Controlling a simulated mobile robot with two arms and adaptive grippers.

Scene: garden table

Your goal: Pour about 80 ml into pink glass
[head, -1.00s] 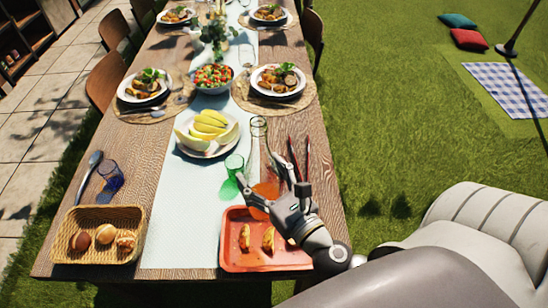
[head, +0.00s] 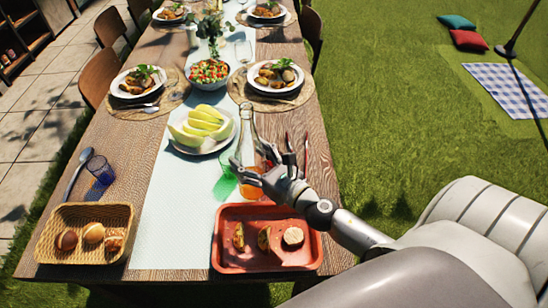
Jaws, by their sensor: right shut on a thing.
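My right gripper (head: 256,178) is shut on a clear glass bottle (head: 247,143) with orange liquid in its lower part. The bottle stands close to upright, just beyond the red tray. I cannot tell whether its base touches the table. A green glass (head: 226,182) is close to the bottle's left side, partly covered by the bottle and gripper. A blue glass (head: 101,170) stands at the left edge of the table. I see no glass that is clearly pink. My left gripper is not in view.
A red tray (head: 223,264) with several food pieces lies at the near edge. A bread basket (head: 50,252) stands left of it. A spoon (head: 75,172) lies by the blue glass. The runner's near part is clear.

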